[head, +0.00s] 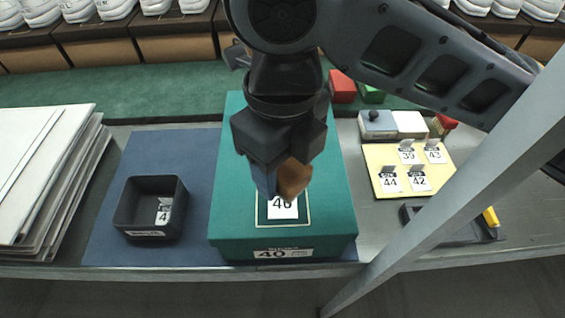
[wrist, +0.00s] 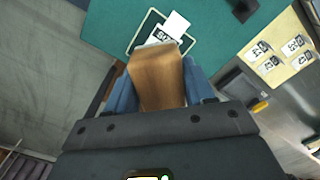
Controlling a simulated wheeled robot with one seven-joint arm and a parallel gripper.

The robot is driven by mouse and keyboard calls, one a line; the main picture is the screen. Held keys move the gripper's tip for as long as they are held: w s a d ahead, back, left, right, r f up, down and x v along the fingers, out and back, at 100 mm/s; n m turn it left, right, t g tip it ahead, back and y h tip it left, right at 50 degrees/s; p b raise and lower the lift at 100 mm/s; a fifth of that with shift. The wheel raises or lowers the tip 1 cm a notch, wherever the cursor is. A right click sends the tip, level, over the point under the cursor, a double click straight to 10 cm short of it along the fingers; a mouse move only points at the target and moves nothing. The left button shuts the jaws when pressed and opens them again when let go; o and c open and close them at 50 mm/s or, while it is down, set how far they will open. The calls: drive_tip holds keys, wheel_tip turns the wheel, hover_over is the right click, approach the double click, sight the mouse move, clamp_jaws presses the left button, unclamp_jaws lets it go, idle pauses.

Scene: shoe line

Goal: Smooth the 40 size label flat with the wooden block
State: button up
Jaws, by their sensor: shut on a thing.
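My gripper (head: 277,190) is shut on the wooden block (head: 293,178), which it holds over the lid of the green shoe box (head: 325,205). In the wrist view the brown block (wrist: 157,80) sits between the blue fingers. The 40 size label (head: 283,208) lies on the lid inside a pale printed frame, just in front of the block. The block and gripper hide its upper part. In the wrist view a white label piece (wrist: 177,24) shows beyond the block's end and looks slightly skewed to the frame. I cannot tell whether the block touches it.
A black tray (head: 122,213) with a label inside stands left on the blue mat (head: 105,232). A cream board (head: 400,158) with labels 39, 43, 44 and 42 lies right. Stacked white boards (head: 40,160) are far left. A grey post (head: 450,185) crosses the right side.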

drive_tip(key=shift+r+p, duration=1.1)
drive_tip(key=shift+r, duration=0.35)
